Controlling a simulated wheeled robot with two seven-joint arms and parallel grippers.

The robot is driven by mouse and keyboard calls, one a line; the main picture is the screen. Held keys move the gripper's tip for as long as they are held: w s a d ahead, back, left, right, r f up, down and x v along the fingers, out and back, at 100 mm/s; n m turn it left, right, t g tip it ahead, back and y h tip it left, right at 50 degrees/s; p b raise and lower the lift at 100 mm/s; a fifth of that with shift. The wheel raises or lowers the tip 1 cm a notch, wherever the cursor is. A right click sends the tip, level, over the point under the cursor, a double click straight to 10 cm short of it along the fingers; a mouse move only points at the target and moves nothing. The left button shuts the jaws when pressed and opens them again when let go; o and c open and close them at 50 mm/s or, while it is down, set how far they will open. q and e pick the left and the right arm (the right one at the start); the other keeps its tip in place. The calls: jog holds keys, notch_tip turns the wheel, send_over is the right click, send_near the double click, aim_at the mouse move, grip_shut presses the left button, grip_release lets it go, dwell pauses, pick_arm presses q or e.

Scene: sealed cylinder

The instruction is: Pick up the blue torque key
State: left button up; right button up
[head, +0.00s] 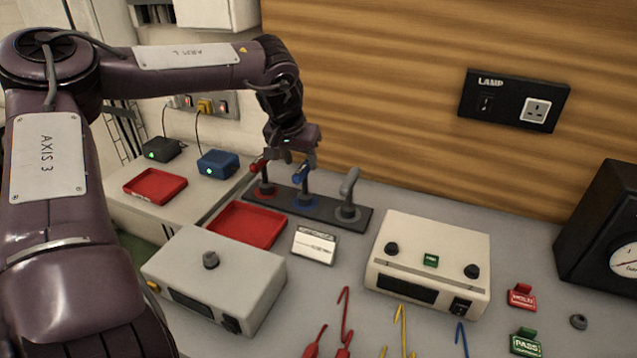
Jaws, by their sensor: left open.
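The blue torque key (300,173) stands in a dark rack (327,212), over a blue ring, between a red key (259,165) on its left and a grey key (350,184) on its right. My left gripper (295,157) points down at the top of the blue key with its fingers apart. The fingers are close to the blue handle; I cannot tell whether they touch it or are around it. The gripper hides part of the key tops. My right gripper is not in view.
Red trays (247,224) and (155,187) lie to the left. A grey box with a knob (214,277) and a white control box (431,258) stand in front. Several coloured hooked tools (345,320) lie at the front edge. A wooden wall (400,60) rises behind the rack.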

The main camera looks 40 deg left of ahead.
aim_at(303, 167)
pick_arm(q)
jog(key=shift+w+a+f+p, duration=0.1)
jog(key=shift+a+f+p, duration=0.1)
jog(key=shift+f, duration=0.3)
jog(key=shift+w+a+f+p, duration=0.1)
jog(key=shift+f+p, duration=0.1)
jog(key=shift+f, duration=0.25)
jog(key=x, duration=0.2)
jog(key=p+x, duration=0.1)
jog(key=x, duration=0.1)
jog(key=shift+w+d, duration=0.2)
jog(key=shift+d, duration=0.1)
jog(key=shift+w+f+p, duration=0.15)
jog(key=shift+f+p, duration=0.15)
jog(key=shift+f, duration=0.1)
jog(key=c, duration=0.4)
grip_shut()
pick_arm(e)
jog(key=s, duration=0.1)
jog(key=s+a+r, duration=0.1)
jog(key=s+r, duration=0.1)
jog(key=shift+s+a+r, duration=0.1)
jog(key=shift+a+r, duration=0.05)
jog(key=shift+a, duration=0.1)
